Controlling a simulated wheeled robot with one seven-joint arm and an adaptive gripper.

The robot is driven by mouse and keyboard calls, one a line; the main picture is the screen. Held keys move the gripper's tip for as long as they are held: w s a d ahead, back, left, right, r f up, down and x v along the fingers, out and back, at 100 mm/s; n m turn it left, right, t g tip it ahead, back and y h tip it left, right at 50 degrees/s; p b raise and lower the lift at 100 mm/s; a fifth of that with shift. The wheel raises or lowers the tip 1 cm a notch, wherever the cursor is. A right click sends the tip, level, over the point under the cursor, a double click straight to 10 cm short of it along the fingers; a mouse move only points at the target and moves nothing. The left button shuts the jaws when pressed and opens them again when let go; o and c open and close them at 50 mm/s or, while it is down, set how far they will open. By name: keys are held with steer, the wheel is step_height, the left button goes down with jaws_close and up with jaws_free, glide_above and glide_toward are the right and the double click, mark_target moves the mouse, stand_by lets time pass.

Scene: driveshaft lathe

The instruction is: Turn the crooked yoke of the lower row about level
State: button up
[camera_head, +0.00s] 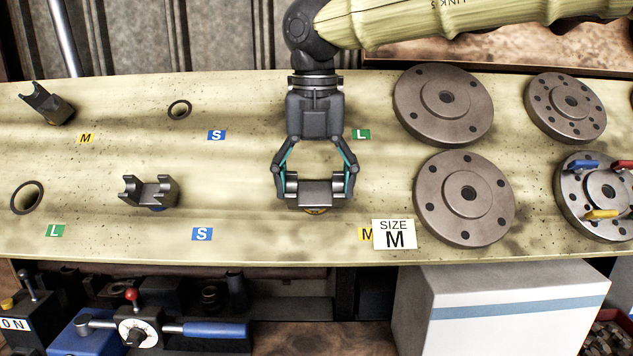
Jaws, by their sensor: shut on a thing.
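My gripper (316,182) points down at the lower row and is shut on a dark grey yoke (316,196), one finger at each side. This yoke sits by the yellow M label (366,234), with a bit of orange showing under it. It looks about level in the picture; the fingers hide part of its ends. Another yoke (150,191) of the lower row stands left of it, above a blue S label (202,234), and looks nearly level. A third yoke (47,103), in the upper row at far left, is visibly tilted.
Round flanges (464,198) hang close on the right. A SIZE M card (394,234) is at the panel's lower edge. A bench with tools (150,330) lies below.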

steer(key=shift+a, duration=0.1)
steer(key=o, duration=1.6)
steer(key=shift+f, duration=0.1)
steer(key=o, duration=0.4)
steer(key=shift+a, duration=0.15)
